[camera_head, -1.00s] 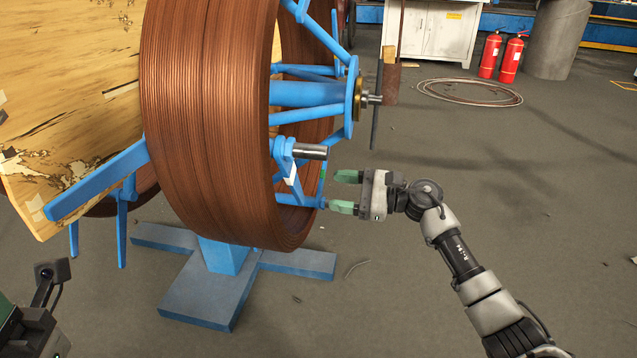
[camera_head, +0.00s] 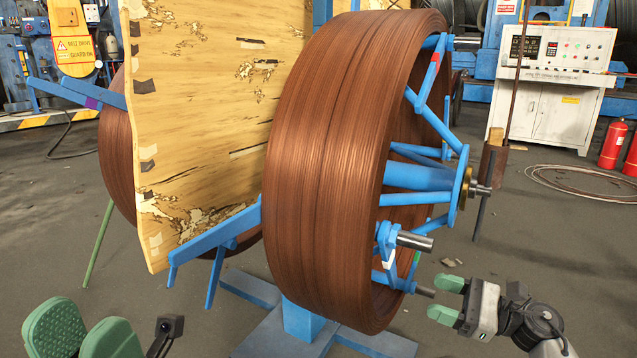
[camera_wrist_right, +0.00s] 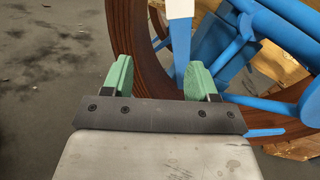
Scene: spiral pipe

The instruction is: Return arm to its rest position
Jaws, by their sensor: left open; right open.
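My right gripper (camera_head: 440,299) is open and empty at the lower right of the head view, just right of the blue spoked hub and a short metal stub near the coil's lower rim. In the right wrist view its two green fingers (camera_wrist_right: 156,78) are spread, with a blue strut and a white piece visible beyond them. My left gripper (camera_head: 84,337) is open and empty at the lower left edge of the head view. The large copper-brown coil (camera_head: 330,170) stands upright on the blue hub (camera_head: 417,177). Most of both arms is outside the head view.
A tall wooden panel (camera_head: 200,130) stands left of the coil, with a second coil (camera_head: 117,165) behind it. Blue feet (camera_head: 252,290) spread on the floor below. A white control cabinet (camera_head: 548,105), red extinguishers (camera_head: 612,145) and looped cable (camera_head: 580,180) lie back right.

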